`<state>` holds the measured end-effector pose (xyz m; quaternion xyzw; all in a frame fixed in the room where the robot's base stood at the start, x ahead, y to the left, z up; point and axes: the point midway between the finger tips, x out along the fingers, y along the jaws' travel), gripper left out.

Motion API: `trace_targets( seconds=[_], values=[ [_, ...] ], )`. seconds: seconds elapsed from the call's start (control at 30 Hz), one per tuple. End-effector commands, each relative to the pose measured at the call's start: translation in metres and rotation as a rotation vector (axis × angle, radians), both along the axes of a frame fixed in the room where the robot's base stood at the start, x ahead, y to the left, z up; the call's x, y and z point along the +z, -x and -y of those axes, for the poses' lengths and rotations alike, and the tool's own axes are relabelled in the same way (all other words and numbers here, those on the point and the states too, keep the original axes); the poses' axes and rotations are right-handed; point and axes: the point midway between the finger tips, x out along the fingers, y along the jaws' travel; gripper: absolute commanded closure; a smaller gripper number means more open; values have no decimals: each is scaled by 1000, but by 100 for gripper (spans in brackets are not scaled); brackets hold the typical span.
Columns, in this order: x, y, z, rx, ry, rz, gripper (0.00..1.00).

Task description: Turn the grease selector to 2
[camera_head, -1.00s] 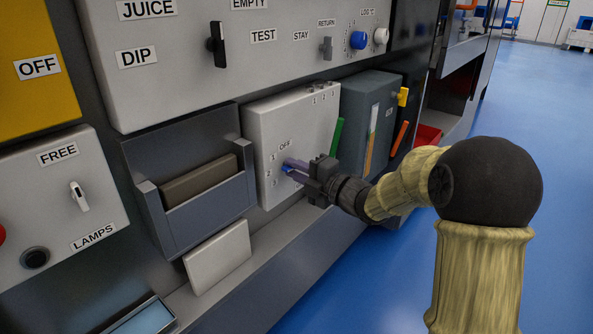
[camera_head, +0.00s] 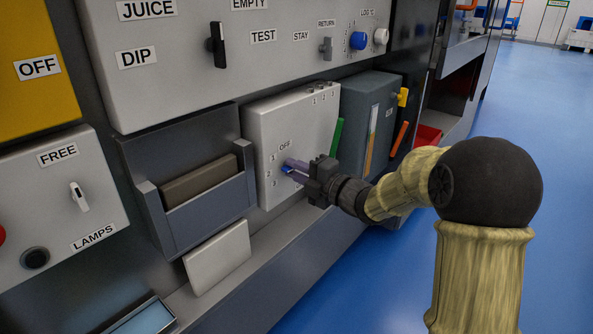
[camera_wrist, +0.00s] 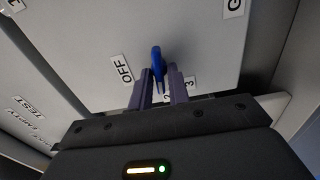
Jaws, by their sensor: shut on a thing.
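The grease selector is a blue knob (camera_wrist: 157,62) on a pale grey box (camera_head: 262,135) on the machine front. Labels OFF, 1, 2 and 3 stand around it. My gripper (camera_head: 289,168) reaches it from the right in the head view. In the wrist view its two purple fingers (camera_wrist: 161,75) are shut on the knob, one on each side. The knob's lower end lies toward the 2 label (camera_wrist: 167,97), with OFF (camera_wrist: 122,68) to the left and 3 (camera_wrist: 190,82) to the right. The 1 is hidden there, and I cannot tell the exact setting.
A dark tray holder with a brown block (camera_head: 200,181) is left of the box. A grey unit (camera_head: 370,120) with a green strip (camera_head: 336,135) is close on the right. A ledge runs below; open blue floor (camera_head: 560,200) lies to the right.

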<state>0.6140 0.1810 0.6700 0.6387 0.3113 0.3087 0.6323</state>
Motion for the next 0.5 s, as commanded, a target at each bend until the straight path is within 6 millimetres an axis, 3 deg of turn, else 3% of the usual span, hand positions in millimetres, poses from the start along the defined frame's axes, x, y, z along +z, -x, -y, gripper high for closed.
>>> trace_targets(
  seconds=[0.1,0.13,0.23,0.5],
  values=[
    [-5,2,-2,7,5,-9,100],
    [-5,2,-2,7,5,-9,78],
    [-4,2,-1,5,4,-8,62],
    [-2,1,0,1,1,-3,62]
  ],
)
